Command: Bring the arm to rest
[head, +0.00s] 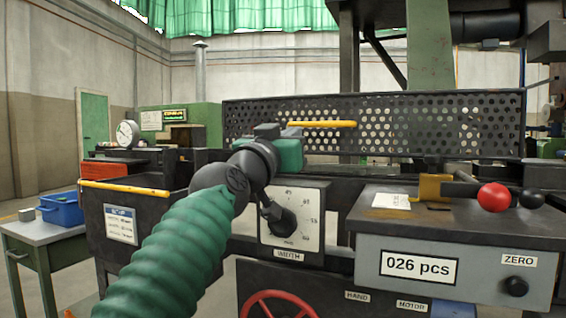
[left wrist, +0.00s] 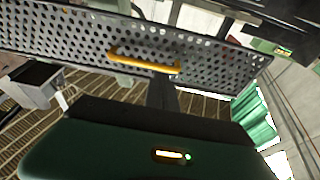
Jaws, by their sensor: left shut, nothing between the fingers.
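My left arm comes in from the left in its green ribbed sleeve. My left gripper (head: 268,130) is raised in front of the perforated guard (head: 400,132), close to the left end of the yellow handle (head: 322,124). It is shut and empty. In the left wrist view its green housing fills the bottom, and the guard with the yellow handle (left wrist: 144,61) shows beyond it, apart from the housing. The fingertips are hard to make out there. My right gripper is in neither view.
A WIDTH dial (head: 301,200) with a black knob is behind and below my wrist. A counter box (head: 418,267) reading 026 pcs, a red ball knob (head: 494,197) and a red handwheel (head: 277,304) are to the right and below. A blue bin (head: 61,210) stands on a side table.

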